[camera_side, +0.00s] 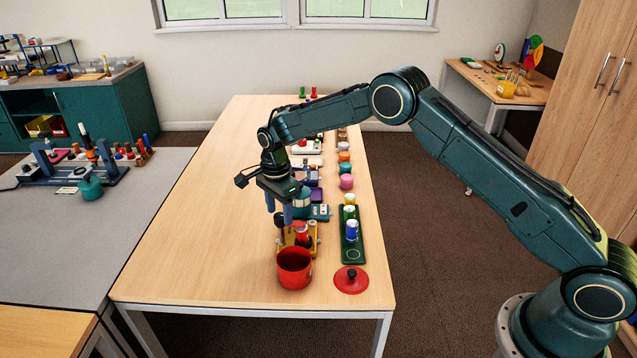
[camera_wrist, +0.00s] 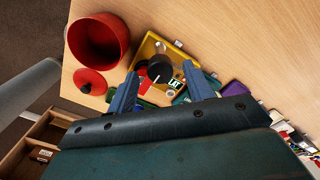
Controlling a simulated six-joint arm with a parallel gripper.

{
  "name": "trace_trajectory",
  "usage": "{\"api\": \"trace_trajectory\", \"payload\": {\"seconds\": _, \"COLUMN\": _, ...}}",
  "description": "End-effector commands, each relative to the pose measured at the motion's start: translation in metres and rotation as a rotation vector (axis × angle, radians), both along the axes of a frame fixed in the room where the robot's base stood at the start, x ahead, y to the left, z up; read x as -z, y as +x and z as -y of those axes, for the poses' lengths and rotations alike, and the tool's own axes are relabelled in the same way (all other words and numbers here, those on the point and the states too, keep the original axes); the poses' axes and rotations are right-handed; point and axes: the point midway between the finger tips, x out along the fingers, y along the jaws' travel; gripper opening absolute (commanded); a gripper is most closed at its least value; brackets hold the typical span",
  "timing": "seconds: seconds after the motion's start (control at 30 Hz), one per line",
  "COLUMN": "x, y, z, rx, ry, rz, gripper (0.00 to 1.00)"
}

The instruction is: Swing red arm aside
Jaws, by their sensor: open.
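A yellow fixture (camera_side: 313,243) stands on the wooden table, just behind a red pot. A red part (camera_side: 303,232) shows on it; I cannot tell whether this is the red arm. In the wrist view the yellow board (camera_wrist: 148,50) carries a round black knob (camera_wrist: 160,69), with a bit of red to its left. My gripper (camera_side: 279,211) points down above the fixture, open and empty. In the wrist view its blue fingers (camera_wrist: 160,76) stand on either side of the black knob, apart from each other. The fingers and palm hide part of the fixture.
The red pot (camera_side: 294,282) stands in front, open at the top, with its red lid (camera_side: 351,280) lying to the right. A green tray (camera_side: 352,253) with several coloured cylinders lies right of the fixture. More small objects line the table behind. The table's left side is clear.

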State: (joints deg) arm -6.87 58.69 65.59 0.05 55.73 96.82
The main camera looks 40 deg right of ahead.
Motion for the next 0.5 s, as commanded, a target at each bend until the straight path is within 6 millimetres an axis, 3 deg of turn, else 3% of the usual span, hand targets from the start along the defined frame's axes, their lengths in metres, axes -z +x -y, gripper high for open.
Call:
{"api": "trace_trajectory", "payload": {"seconds": 0.13, "x": 0.0092, "y": -0.0004, "z": 0.0001, "rx": 0.0, "ry": 0.0, "rz": -0.001, "gripper": 0.51}}
{"api": "trace_trajectory", "payload": {"seconds": 0.47, "x": 0.0112, "y": -0.0003, "z": 0.0, "rx": 0.0, "ry": 0.0, "rz": -0.001, "gripper": 0.51}}
{"api": "trace_trajectory", "payload": {"seconds": 0.5, "x": 0.0111, "y": -0.0003, "z": 0.0, "rx": 0.0, "ry": 0.0, "rz": 0.0, "gripper": 0.45}}
